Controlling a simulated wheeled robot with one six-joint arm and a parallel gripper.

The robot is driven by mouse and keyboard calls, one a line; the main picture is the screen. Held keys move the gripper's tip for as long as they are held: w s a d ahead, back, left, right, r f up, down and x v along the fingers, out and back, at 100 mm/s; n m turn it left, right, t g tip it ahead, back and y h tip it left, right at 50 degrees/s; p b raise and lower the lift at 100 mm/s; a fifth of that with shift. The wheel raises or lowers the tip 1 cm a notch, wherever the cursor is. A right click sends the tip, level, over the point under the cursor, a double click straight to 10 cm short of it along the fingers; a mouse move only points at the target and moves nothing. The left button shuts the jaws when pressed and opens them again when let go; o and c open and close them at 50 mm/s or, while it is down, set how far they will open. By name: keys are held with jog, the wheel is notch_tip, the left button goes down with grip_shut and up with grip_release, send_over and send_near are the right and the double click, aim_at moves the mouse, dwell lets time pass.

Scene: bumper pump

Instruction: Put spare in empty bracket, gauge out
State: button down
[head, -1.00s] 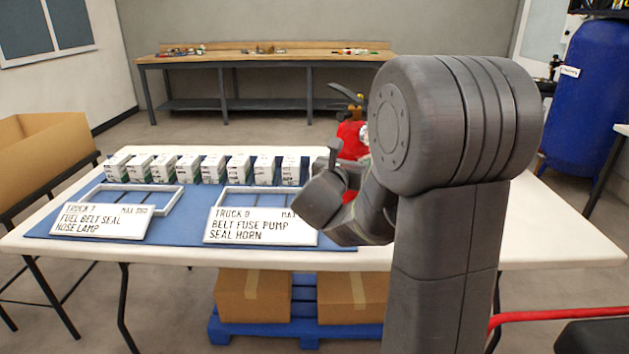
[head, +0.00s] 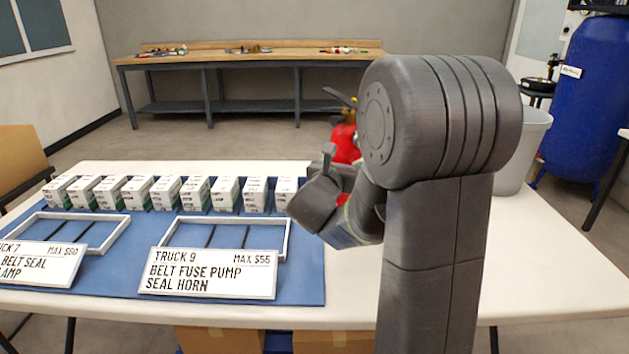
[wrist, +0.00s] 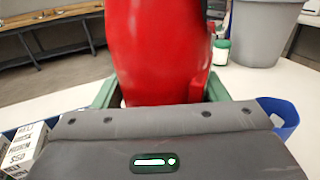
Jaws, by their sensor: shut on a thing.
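A red fire extinguisher, the spare, (head: 345,143) with a black lever on top shows behind my arm in the head view. Its red body (wrist: 158,45) fills the upper middle of the wrist view. My gripper (wrist: 160,95) is shut on it, with a green finger on each side of the body. In the head view my gripper (head: 328,192) is partly hidden by my own arm, over the table's right part. The extinguisher's lower end is hidden, and its gauge cannot be made out. No bracket can be made out in either view.
The white table (head: 560,270) has a blue mat (head: 312,290) with several small boxes (head: 165,190), two white frames and truck signs (head: 207,273). A grey bin (head: 523,150) stands at right. The wrist view shows a blue bin (wrist: 285,118) and a jar (wrist: 221,50).

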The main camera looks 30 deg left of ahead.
jog(key=shift+f+b, duration=0.75)
jog(key=shift+f, duration=3.3)
jog(key=shift+c, duration=1.3)
grip_release()
jog(key=shift+f, duration=0.1)
jog(key=shift+s, duration=0.2)
